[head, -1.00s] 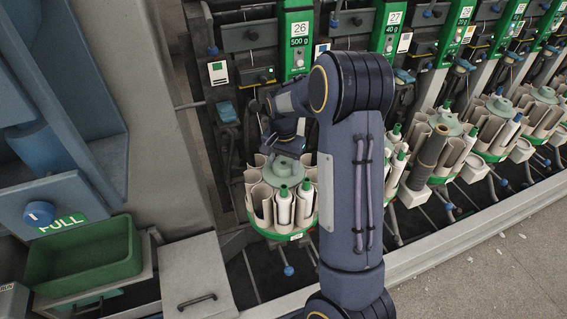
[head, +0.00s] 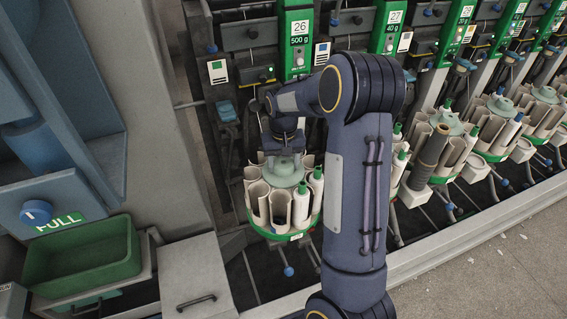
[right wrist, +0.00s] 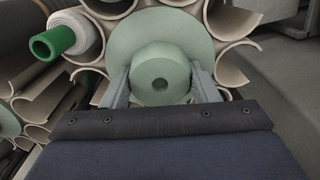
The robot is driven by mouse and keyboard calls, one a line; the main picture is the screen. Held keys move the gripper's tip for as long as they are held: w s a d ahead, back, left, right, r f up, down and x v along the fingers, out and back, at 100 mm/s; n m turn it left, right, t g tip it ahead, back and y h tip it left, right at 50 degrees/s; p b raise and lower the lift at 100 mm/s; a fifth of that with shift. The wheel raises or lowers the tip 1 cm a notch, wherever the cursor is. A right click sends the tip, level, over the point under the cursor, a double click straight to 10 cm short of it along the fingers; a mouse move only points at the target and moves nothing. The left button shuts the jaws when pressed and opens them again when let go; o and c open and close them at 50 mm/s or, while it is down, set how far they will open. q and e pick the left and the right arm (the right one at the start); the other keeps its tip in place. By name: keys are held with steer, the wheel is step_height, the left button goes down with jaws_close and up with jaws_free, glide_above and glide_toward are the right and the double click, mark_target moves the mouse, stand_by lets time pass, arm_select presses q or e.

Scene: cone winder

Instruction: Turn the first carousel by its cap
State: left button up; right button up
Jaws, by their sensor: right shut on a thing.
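The first carousel (head: 270,233) stands at the left end of the row, below the number 26 panel. It has a green rim, beige open tubes around it and a pale green cap (head: 284,173) on top. A few tubes on its right side hold white bobbins with green tips (head: 317,178). My right gripper (head: 286,160) reaches down onto the cap from above. In the right wrist view its two fingers (right wrist: 160,88) stand on either side of the round cap knob (right wrist: 159,82) and are shut on it. My left gripper is not in view.
More carousels (head: 443,130) stand in a row to the right. A green bin (head: 82,256) and a grey box with a handle (head: 197,270) lie to the left. Grey floor (head: 500,265) is clear at lower right.

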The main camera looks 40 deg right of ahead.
steer(key=shift+n, duration=0.5)
steer(key=o, duration=1.4)
step_height(320, 180, up, 8)
steer(key=shift+f, duration=0.15)
